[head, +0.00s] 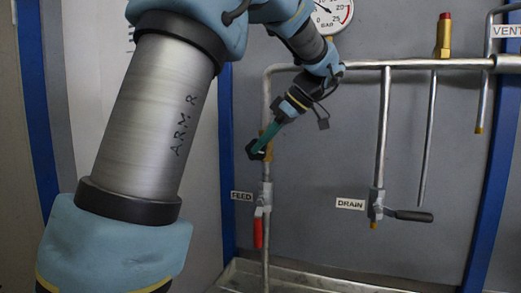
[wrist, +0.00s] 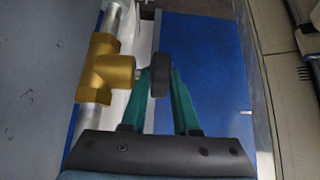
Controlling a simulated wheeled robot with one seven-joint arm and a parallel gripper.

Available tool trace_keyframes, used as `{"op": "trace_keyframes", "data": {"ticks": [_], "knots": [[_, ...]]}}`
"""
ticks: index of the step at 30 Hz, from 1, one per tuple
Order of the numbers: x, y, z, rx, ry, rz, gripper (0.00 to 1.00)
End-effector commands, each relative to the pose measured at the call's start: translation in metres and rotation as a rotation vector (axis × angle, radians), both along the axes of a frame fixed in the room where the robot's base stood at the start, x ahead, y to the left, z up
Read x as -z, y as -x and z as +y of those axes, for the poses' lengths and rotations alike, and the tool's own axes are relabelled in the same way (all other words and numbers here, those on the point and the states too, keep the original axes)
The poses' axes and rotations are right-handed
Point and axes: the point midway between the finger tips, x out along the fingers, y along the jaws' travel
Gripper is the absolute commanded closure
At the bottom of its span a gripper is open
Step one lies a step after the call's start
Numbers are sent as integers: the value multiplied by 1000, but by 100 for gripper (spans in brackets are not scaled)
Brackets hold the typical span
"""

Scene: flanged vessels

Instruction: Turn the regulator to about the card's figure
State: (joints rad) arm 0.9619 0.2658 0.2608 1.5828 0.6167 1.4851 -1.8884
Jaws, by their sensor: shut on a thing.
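The regulator is a brass body (wrist: 107,70) on a steel pipe with a round black knob (wrist: 159,75) on its side. In the head view, its knob (head: 255,151) shows at the feed pipe above the FEED label. My gripper (wrist: 164,85) has its green fingers on either side of the knob, shut on it; in the head view my gripper (head: 261,146) reaches down from the upper right and partly covers the regulator. A pressure gauge (head: 329,14) marked BAR is cut by the top edge; its needle is too small to read exactly. I see no card with a figure.
The feed valve has a red handle (head: 258,228) hanging down. The drain valve has a dark lever (head: 408,215) pointing right. A brass fitting with a red top (head: 444,38) stands on the horizontal pipe (head: 430,65). Blue posts (head: 490,190) flank the grey panel.

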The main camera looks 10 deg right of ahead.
Motion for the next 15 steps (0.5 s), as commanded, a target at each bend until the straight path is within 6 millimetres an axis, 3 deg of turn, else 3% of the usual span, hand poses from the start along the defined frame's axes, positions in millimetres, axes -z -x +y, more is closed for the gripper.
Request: {"op": "trace_keyframes", "data": {"ticks": [15], "knots": [[4, 1, -3, 1, -162, -91, 100]]}}
